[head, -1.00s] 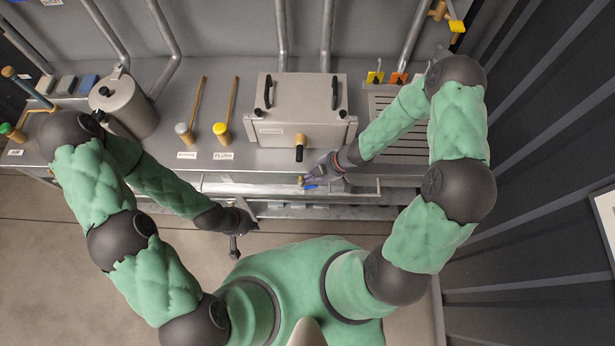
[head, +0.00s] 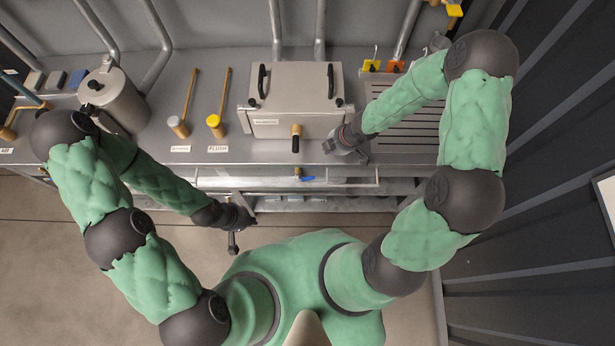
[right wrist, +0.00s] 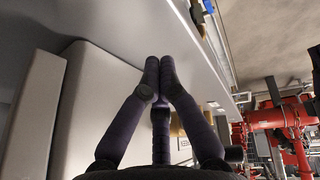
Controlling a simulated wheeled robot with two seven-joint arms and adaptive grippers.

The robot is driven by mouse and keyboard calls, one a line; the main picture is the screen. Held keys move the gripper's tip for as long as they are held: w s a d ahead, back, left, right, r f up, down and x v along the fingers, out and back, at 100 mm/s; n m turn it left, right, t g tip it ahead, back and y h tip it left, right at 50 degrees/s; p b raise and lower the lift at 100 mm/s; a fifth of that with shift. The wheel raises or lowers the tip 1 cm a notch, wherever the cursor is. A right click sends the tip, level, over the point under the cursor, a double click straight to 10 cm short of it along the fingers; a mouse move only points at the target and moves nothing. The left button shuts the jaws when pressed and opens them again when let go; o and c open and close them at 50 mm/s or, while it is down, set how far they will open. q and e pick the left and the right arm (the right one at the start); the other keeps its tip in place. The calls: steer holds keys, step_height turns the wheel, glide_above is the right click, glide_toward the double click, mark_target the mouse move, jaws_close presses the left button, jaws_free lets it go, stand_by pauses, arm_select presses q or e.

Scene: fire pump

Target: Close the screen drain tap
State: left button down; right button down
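A brass tap with a blue lever (head: 308,178) sits under the front edge of the bench in the head view. Its lever points right. A blue piece also shows at the top of the right wrist view (right wrist: 208,5). A second brass tap with a black handle (head: 296,143) is on the front of the grey box (head: 290,98). My right gripper (head: 332,147) is just right of this black handle and apart from the blue lever. Its fingertips meet in the right wrist view (right wrist: 160,64), with nothing seen between them. My left gripper (head: 234,240) hangs in front of the bench, its fingers unclear.
A metal rail (head: 350,181) runs along the bench front. A white-tipped and a yellow-tipped lever (head: 214,121) stand left of the box, and a grey canister (head: 118,103) farther left. A slotted drain grate (head: 410,125) lies right of the box, below my right arm.

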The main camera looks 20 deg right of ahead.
mark_target(315, 178)
steer(key=s+a+h+b, duration=0.1)
steer(key=b, duration=0.2)
steer(key=shift+f+g, duration=0.3)
steer(key=shift+g, duration=0.1)
steer(key=s+a+g+b, duration=0.1)
steer(key=s+a+b, duration=0.2)
steer(key=a, duration=0.2)
steer(key=s+b+x, duration=0.1)
steer(key=b+x, duration=0.2)
steer(key=x, duration=0.5)
steer(key=shift+w+a+f+y+b, duration=0.3)
steer(key=shift+w+f+y, duration=0.1)
steer(key=shift+s+d+f+p, duration=0.2)
steer(key=shift+d+f+p, duration=0.1)
steer(key=shift+d, duration=0.3)
steer(key=shift+s+d+f, duration=0.2)
steer(key=shift+d+f, duration=0.5)
steer(key=shift+f, duration=0.15)
steer(key=shift+d+f, duration=0.1)
